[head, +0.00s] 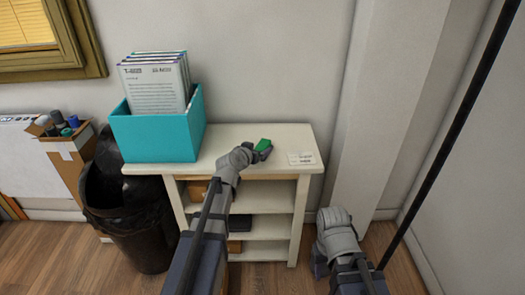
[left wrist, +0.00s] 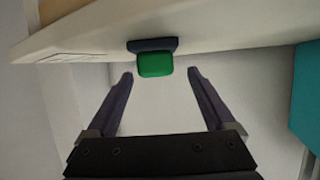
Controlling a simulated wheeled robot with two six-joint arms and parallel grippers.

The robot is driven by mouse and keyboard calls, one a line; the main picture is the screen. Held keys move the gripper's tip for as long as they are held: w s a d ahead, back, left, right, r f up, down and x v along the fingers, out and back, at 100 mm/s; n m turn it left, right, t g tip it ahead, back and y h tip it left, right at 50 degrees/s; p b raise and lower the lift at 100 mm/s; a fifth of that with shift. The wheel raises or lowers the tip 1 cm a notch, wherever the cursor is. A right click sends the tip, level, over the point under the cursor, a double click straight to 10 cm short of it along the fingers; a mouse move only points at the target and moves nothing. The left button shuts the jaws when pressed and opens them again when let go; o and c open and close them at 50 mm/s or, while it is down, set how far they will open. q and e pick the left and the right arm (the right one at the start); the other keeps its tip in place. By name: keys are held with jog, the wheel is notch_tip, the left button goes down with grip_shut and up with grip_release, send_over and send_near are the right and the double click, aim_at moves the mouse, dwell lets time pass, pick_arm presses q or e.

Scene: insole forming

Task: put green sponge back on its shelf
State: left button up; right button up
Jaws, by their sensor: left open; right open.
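The green sponge (head: 264,145) lies on top of the white shelf unit (head: 270,133), right of its middle. In the left wrist view the green sponge (left wrist: 155,65) sits against a dark piece (left wrist: 152,45) that touches the white top. My left gripper (head: 256,153) is at the sponge. In the left wrist view my left gripper (left wrist: 160,74) is open and empty, its fingers spread wider than the sponge, with the sponge just beyond and between the tips. My right gripper (head: 335,232) is open, low to the right of the shelf unit; its fingertips are hard to make out.
A teal box (head: 155,137) of papers stands on the left of the top. A white label (head: 300,158) lies to the right of the sponge. Below are open shelves with a few items, partly hidden by my left arm. A black bin (head: 140,235) stands left, a wall column right.

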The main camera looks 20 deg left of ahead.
aim_at(261, 146)
pick_arm(q)
jog(key=b+x, duration=0.1)
jog(key=x, duration=0.3)
jog(key=shift+w+d, duration=0.25)
jog(key=shift+w, duration=0.1)
jog(key=shift+s+r, duration=0.1)
jog(key=shift+c, duration=0.4)
grip_shut()
